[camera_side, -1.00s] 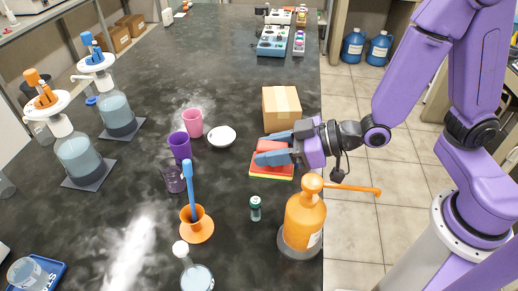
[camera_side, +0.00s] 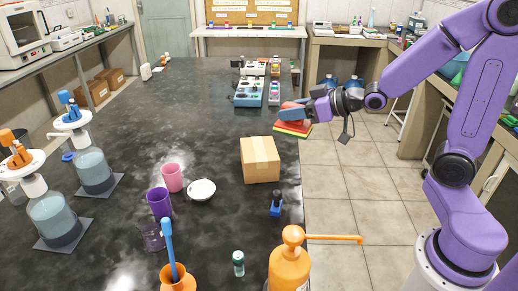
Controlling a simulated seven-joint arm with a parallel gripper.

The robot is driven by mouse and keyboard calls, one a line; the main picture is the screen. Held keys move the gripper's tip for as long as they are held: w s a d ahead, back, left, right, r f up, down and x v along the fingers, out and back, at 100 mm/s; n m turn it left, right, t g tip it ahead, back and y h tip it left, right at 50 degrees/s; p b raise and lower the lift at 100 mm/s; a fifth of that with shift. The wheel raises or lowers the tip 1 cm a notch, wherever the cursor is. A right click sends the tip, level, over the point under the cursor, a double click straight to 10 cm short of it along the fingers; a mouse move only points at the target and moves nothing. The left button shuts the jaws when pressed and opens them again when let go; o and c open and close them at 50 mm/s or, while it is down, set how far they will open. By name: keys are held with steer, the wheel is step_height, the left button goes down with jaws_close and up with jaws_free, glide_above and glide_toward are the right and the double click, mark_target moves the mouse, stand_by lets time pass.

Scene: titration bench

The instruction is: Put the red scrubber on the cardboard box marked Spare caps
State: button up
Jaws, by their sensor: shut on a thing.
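My gripper (camera_side: 293,115) has blue fingers shut on the red scrubber (camera_side: 291,124), which is red on top with thin yellow and green layers beneath. It holds the scrubber in the air, in the picture up and right of the cardboard box (camera_side: 260,169). The fingers hide part of its top. The box is brown and closed, with a pale tape strip, and stands upright near the bench's right edge. Its top is bare. No marking can be read on it from here. The scrubber and the box are apart.
A small blue object (camera_side: 276,207) stands in front of the box. An orange pump bottle (camera_side: 290,268) with a long spout and a small green vial (camera_side: 238,262) are nearer. A white bowl (camera_side: 201,190) and pink cup (camera_side: 172,178) are to the left. Blue instruments (camera_side: 249,92) stand behind.

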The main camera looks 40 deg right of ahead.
steer(key=shift+w+d, duration=0.25)
steer(key=shift+d, duration=0.25)
steer(key=shift+w+f, duration=0.25)
steer(key=shift+w, duration=0.35)
steer(key=w+f, duration=0.2)
steer(key=w, duration=0.2)
steer(key=w+f, duration=0.3)
steer(key=w, duration=0.1)
steer(key=w+f, duration=0.3)
steer(key=shift+w+a+f, duration=0.2)
steer(key=shift+w+f, duration=0.05)
steer(key=shift+w, duration=0.15)
steer(key=shift+w+f, duration=0.3)
steer(key=shift+f, duration=1.6)
steer(key=shift+f, duration=0.15)
steer(key=o, duration=1.1)
steer(key=shift+c, duration=0.2)
